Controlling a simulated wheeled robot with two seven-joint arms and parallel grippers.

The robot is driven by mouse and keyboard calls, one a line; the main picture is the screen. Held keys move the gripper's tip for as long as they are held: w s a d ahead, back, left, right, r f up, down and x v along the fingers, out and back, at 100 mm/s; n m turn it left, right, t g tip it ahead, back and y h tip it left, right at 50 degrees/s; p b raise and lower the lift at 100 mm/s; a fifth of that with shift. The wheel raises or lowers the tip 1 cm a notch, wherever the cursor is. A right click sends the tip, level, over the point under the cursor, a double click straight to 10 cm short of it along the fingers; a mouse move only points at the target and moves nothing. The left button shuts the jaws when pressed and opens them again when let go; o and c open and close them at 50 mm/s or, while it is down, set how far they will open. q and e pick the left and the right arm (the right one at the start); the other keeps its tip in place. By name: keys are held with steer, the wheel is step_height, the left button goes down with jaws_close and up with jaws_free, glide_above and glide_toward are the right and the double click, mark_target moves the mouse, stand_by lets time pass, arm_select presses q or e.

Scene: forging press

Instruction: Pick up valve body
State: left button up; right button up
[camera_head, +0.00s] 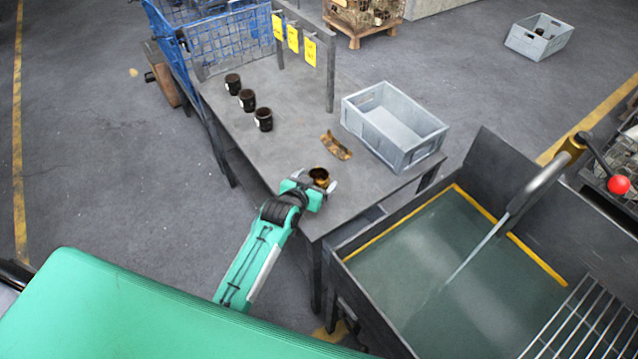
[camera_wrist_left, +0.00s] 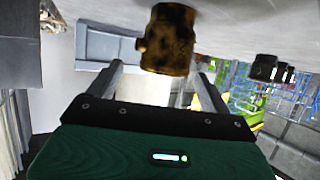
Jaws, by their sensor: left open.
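The valve body (camera_head: 320,176), a brassy brown, worn-looking cylinder, stands on the grey table (camera_head: 292,152) near its front edge. My left gripper (camera_head: 318,187) is at the valve body, its jaws open. In the left wrist view the valve body (camera_wrist_left: 168,42) appears ahead of the left gripper (camera_wrist_left: 159,72), with one finger to each side. Gaps show between the fingers and the part, and its lower end comes about level with the fingertips. In the head view the gripper hides the lower part of the valve body. My right gripper is not in view.
A brown curved piece (camera_head: 336,146) lies behind the valve body. An empty grey crate (camera_head: 397,127) stands on the table's right side. Three dark cups (camera_head: 247,100) stand in a row at left.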

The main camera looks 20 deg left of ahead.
mark_target(323, 172)
arm_select(q)
steer(key=shift+w+f, duration=0.15)
steer(key=shift+w, duration=0.4)
steer(key=x, duration=0.1)
steer(key=p+x, duration=0.1)
steer(key=x, duration=0.1)
steer(key=shift+a+f, duration=0.1)
steer(key=shift+a, duration=0.1)
steer(key=shift+w+d+f+p, duration=0.1)
steer(key=shift+w+f+p, duration=0.2)
steer(key=shift+w, duration=0.25)
steer(key=c, duration=1.3)
steer(key=shift+c, duration=0.2)
